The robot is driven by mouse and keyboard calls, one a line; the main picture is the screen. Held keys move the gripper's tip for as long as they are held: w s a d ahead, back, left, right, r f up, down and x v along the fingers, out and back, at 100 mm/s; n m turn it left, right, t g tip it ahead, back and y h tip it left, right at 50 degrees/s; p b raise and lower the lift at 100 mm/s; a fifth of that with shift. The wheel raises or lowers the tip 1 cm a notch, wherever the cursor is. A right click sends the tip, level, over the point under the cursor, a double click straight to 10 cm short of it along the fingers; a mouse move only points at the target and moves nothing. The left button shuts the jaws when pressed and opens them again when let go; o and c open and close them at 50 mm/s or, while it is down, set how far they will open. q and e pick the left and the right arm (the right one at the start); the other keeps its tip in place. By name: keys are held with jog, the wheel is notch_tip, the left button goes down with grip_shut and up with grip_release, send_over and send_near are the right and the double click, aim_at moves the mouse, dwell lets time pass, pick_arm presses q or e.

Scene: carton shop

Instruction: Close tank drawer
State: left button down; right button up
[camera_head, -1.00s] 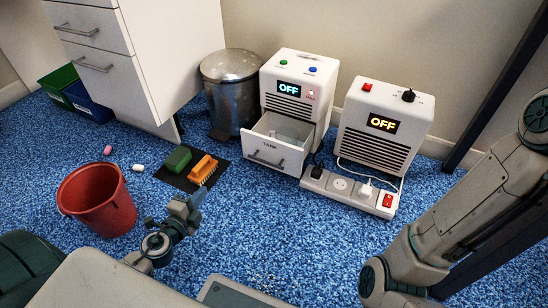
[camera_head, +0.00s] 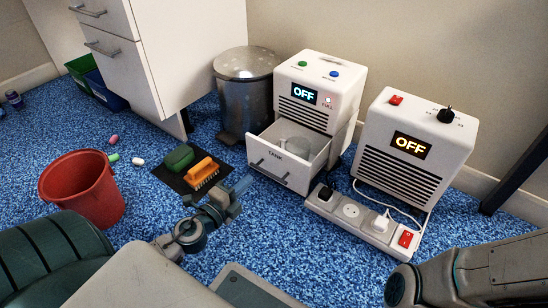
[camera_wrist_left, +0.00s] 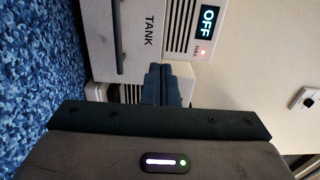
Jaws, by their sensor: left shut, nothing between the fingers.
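The tank drawer (camera_head: 281,166) is the white, open-topped drawer marked TANK in the lower front of the white dehumidifier (camera_head: 316,100). It is pulled out, with a dark bar handle low on its front. In the left wrist view the drawer front (camera_wrist_left: 130,55) shows sideways at the top. My left gripper (camera_head: 241,186) is shut and empty, in front of the drawer's left side and seemingly just short of it. Its closed fingers (camera_wrist_left: 161,82) point toward the appliance in the wrist view. My right gripper is out of view; only its arm shows at lower right.
A power strip (camera_head: 364,222) lies right of the drawer, before a white heater-like unit (camera_head: 398,150). A metal bin (camera_head: 246,95) stands behind left. Blue carpet lies clear in front.

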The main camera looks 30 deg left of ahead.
aim_at(278, 151)
pick_arm(q)
jog(key=w+p, duration=0.2)
jog(key=w, duration=0.1)
jog(key=w+p, duration=0.2)
jog(key=w, duration=0.2)
jog(key=w+d+p, duration=0.1)
jog(key=w+p, duration=0.1)
jog(key=w, duration=0.2)
jog(key=shift+r, duration=0.15)
jog(key=shift+w+p, duration=0.35)
jog(key=shift+w, duration=0.2)
jog(key=shift+w, duration=0.1)
jog(key=w+p, duration=0.1)
jog(key=w, duration=0.3)
jog(key=shift+w+d+p, duration=0.15)
jog(key=shift+p, duration=0.2)
jog(key=w, duration=0.6)
jog(key=shift+w+d, duration=0.3)
jog(key=shift+w, duration=0.1)
jog(key=shift+s+f, duration=0.1)
jog(key=shift+f, duration=0.1)
